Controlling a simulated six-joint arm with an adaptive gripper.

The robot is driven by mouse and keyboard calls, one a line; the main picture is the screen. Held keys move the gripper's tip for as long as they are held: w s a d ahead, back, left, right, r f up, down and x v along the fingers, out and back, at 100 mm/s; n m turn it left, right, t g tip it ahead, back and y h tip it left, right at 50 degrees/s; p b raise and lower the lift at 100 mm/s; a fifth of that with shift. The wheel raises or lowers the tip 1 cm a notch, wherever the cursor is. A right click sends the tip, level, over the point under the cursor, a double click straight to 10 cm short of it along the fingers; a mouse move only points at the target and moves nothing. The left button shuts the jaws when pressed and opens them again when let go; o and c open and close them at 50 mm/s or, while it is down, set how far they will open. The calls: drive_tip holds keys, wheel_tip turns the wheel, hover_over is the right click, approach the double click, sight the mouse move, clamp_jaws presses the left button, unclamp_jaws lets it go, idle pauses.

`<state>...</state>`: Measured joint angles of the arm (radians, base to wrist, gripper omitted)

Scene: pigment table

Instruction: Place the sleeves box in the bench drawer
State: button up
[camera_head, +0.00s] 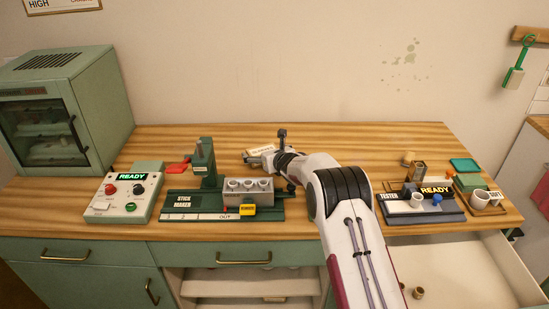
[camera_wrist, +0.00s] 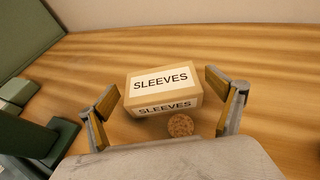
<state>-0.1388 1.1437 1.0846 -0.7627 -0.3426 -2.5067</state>
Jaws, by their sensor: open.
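The sleeves box (camera_wrist: 162,88) is a small tan carton with white SLEEVES labels on its top and front. It stands on the wooden bench, and in the head view it shows in part (camera_head: 262,150) behind the stick maker, beside my gripper. My gripper (camera_wrist: 170,105) is open, with one finger on each side of the box; I cannot tell whether either touches it. In the head view my gripper (camera_head: 265,157) points left, low over the bench. The bench drawer (camera_head: 460,268) is pulled open at the front right, below the tester. Part of it is hidden by my arm.
A round cork-like disc (camera_wrist: 180,125) lies just in front of the box. The stick maker (camera_head: 225,195) stands in front of my gripper. The tester (camera_head: 420,203), a mug (camera_head: 480,199) and small blocks stand right, above the drawer. Small brown pieces (camera_head: 418,292) lie in the drawer's front left.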

drive_tip(key=shift+v, duration=5.45)
drive_tip(key=shift+d, duration=0.1)
drive_tip(key=shift+s+d+r+m, duration=0.1)
drive_tip(key=shift+d+r+m, duration=0.2)
drive_tip(key=shift+r, duration=0.2)
drive_tip(key=s+d+r+m+g+h, duration=0.1)
drive_tip(key=s+d+r+m+h, duration=0.2)
drive_tip(key=s+d+r+m, duration=0.5)
drive_tip(key=s+d+r+m+g+h, duration=0.15)
drive_tip(key=s+d+r+m, duration=0.35)
drive_tip(key=s+r+m, duration=0.65)
drive_tip(key=s+f+m+g, duration=0.2)
drive_tip(key=s+m, duration=0.8)
drive_tip(key=s, duration=0.8)
drive_tip(key=s+d+f+m+g, duration=0.1)
drive_tip(key=s+f+m+g, duration=0.1)
drive_tip(key=s+m, duration=0.8)
drive_tip(key=s, duration=0.9)
